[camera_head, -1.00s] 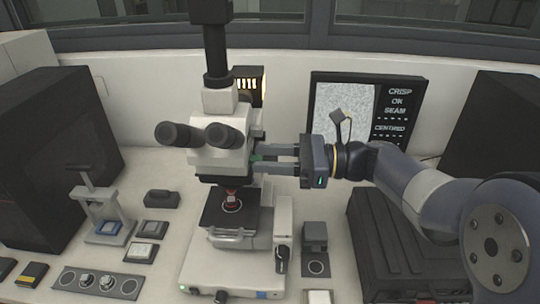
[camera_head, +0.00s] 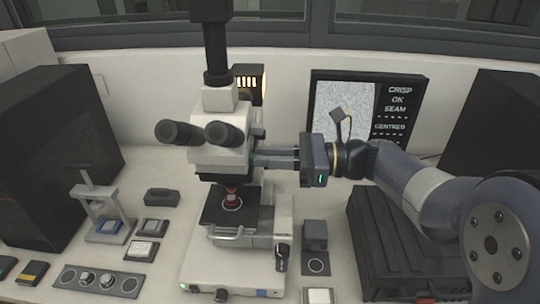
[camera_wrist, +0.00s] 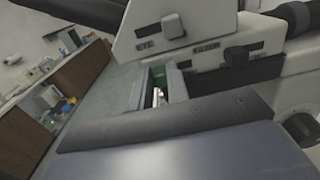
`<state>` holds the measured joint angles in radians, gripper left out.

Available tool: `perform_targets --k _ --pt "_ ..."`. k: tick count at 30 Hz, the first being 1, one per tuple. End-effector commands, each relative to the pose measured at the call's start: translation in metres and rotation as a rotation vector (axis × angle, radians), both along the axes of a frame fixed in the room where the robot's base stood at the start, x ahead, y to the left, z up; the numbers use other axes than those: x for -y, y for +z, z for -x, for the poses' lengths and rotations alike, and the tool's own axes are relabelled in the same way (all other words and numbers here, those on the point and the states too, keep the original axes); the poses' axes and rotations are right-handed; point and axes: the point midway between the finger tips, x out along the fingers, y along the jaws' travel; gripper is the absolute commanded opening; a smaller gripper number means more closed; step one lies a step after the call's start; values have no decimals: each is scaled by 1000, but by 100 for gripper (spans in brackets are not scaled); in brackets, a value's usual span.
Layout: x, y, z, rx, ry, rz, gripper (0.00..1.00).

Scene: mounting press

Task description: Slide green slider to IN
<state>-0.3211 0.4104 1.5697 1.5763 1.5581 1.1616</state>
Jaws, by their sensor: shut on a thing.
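The white microscope (camera_head: 225,165) stands in the middle of the bench. My gripper (camera_head: 257,158) reaches in from the right, level, against the right side of its head. Its fingers are close together, shut on the green slider, which shows as a small green patch (camera_wrist: 158,72) between the fingertips in the wrist view. In the head view the slider is mostly hidden by the fingers.
A monitor (camera_head: 366,108) stands behind my gripper, showing grey speckle and text. A black case (camera_head: 395,245) lies below my arm. A small press (camera_head: 100,205), a button strip (camera_head: 98,282) and dark boxes are at the left.

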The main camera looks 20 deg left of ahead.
Motion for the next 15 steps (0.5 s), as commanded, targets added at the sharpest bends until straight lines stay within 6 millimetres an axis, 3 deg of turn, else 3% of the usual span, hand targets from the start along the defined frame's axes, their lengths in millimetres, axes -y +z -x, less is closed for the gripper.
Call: perform_targets --k 15 --pt "-10 1 -33 1 -2 0 0"
